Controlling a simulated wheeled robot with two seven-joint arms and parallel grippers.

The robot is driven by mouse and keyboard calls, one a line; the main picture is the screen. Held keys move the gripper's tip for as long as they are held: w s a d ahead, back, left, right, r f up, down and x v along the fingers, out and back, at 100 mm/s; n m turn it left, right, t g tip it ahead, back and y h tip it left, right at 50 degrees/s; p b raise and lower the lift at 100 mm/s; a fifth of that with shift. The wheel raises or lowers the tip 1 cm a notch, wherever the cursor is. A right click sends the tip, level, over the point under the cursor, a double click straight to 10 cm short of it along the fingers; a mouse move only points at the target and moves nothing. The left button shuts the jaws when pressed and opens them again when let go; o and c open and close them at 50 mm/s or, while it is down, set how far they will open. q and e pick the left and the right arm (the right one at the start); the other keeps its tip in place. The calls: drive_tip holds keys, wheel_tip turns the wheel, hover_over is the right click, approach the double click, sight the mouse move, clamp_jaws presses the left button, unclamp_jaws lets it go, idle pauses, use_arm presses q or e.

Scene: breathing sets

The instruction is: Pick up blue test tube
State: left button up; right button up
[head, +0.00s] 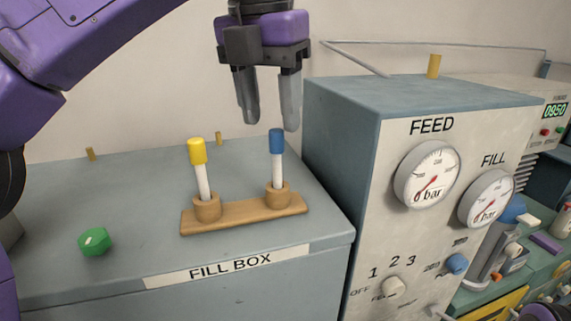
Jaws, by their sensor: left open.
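The blue test tube (277,155), white with a blue cap, stands upright in the right cup of a wooden holder (240,217) on the fill box. A yellow-capped test tube (199,168) stands in the left cup, tilted slightly. My left gripper (268,124) is open and empty, its fingers pointing down. It shows above and around the height of the blue cap, with the cap between the fingertips in the picture. I cannot tell how far apart they are in depth.
A green knob (95,241) sits on the fill box top (130,190) at the left. The tall feed panel box (400,150) with gauges stands just right of the holder. Short yellow pegs (219,138) stand behind the tubes.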

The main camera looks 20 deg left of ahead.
sight(278, 151)
use_arm(q)
drive_tip(key=f, duration=0.2)
drive_tip(key=w+f+b, duration=0.1)
drive_tip(key=f, duration=0.1)
drive_tip(key=d+f, duration=0.1)
drive_tip(key=f, duration=0.1)
drive_tip(key=shift+w+f+b, duration=0.15)
drive_tip(key=shift+f+b, duration=0.2)
drive_tip(key=shift+f, duration=0.05)
drive_tip(key=shift+s+r, duration=0.3)
drive_tip(key=shift+s, duration=0.45)
drive_tip(key=shift+c, duration=0.3)
drive_tip(key=shift+s+r, duration=0.15)
drive_tip(key=shift+s, duration=0.15)
drive_tip(key=c, duration=0.6)
clamp_jaws()
drive_tip(key=shift+w+f, duration=0.2)
drive_tip(key=shift+w, duration=0.15)
use_arm(e)
drive_tip(key=shift+s+f, duration=0.8)
drive_tip(key=shift+f, duration=0.2)
